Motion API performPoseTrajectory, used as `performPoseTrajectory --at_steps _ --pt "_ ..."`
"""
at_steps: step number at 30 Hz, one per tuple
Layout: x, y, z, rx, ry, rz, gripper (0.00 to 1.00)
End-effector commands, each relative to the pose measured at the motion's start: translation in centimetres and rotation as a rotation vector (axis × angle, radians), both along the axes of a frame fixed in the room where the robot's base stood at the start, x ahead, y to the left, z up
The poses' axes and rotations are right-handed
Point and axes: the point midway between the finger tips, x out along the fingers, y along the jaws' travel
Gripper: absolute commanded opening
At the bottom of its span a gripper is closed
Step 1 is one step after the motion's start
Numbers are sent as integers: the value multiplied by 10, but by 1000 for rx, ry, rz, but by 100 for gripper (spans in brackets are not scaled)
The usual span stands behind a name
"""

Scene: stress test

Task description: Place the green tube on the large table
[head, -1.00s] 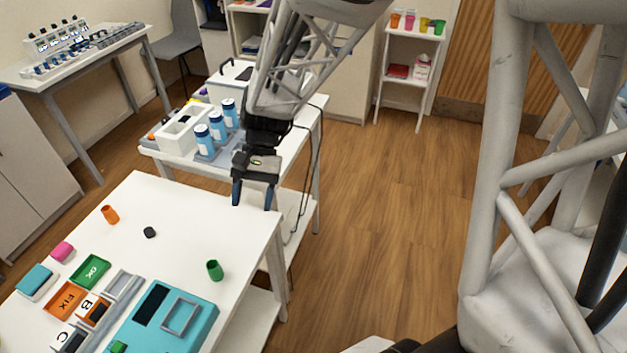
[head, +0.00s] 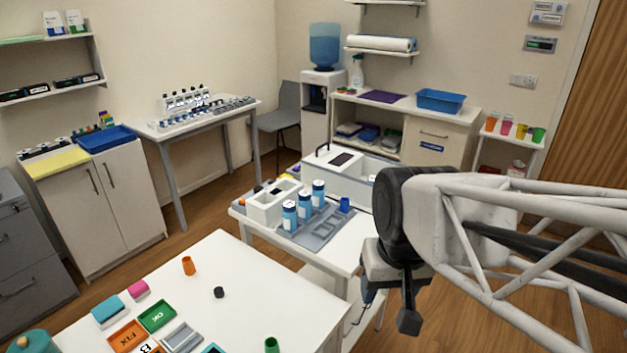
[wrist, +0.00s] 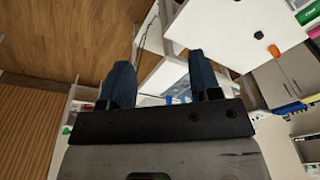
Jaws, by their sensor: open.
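A green tube (head: 272,345) stands on the near white table (head: 235,262), cut by the bottom edge of the head view. A small green bit at the top edge of the wrist view may be this tube. My gripper (wrist: 160,75) is open in the wrist view, with two dark blue fingers apart and nothing between them. In the head view the gripper hangs at the right, beyond the near table's right side and apart from the tube; its fingertips are mostly hidden behind my wrist.
An orange tube (head: 188,265) and a black cap (head: 218,292) stand on the near table. Coloured trays, including a green one (head: 157,317), lie at its front left. Coloured cups (head: 507,128) stand on a far rack.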

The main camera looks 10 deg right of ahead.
Motion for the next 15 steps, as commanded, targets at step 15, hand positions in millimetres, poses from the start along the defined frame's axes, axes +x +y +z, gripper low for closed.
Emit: performPoseTrajectory --at_steps 15 --pt "-15 -8 11 -52 -89 41 57"
